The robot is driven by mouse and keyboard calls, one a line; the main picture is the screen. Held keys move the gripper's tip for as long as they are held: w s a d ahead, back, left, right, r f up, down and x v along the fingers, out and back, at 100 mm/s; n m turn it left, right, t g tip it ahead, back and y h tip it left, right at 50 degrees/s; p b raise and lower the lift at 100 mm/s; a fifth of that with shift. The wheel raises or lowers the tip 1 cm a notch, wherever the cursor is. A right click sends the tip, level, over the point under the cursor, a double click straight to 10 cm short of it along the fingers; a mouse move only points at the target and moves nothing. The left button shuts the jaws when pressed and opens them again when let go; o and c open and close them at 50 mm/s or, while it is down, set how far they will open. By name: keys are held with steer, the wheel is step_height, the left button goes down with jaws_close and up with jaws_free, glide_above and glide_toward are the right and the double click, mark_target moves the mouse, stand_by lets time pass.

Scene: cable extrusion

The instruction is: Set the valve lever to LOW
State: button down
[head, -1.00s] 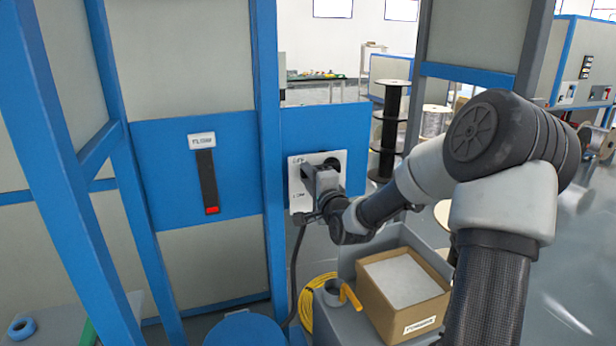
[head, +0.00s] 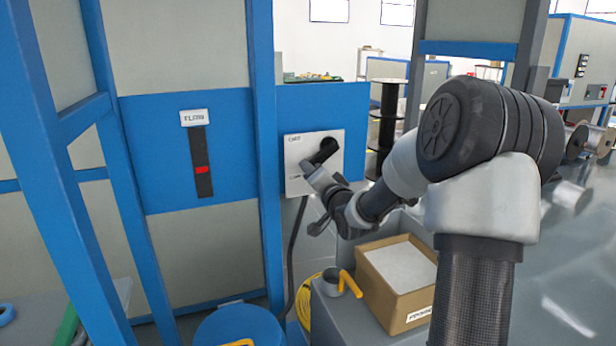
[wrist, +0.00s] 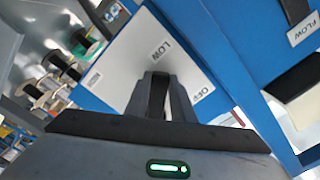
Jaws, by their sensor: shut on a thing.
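The valve plate (head: 296,155) is a white square on the blue panel, with a dark valve lever (head: 325,150) on it. The lever slants down-left from its pivot, and its end is hidden by my gripper (head: 311,172). In the wrist view my gripper (wrist: 160,92) is shut on the dark lever, which shows between the fingers. The LOW label (wrist: 161,50) and the OFF label (wrist: 202,94) lie on either side of it there. I cannot tell exactly which mark the lever lines up with. The flow gauge (head: 199,150) has its red marker (head: 201,170) below mid-slot.
A blue upright post (head: 265,120) stands just left of the valve plate. Below are a cardboard box (head: 400,290), a grey cup with an orange handle (head: 340,284) and a blue drum (head: 240,328). Open floor lies to the right.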

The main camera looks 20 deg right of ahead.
steer(key=shift+d+f+n+b, duration=0.4)
steer(key=shift+n+b, duration=0.15)
steer(key=shift+n, duration=0.25)
steer(key=c, duration=1.5)
jaws_free()
steer(key=shift+s, duration=0.1)
steer(key=s+p, duration=0.2)
steer(key=s, duration=1.5)
steer(key=shift+s+p, duration=0.15)
steer(key=shift+p, duration=0.2)
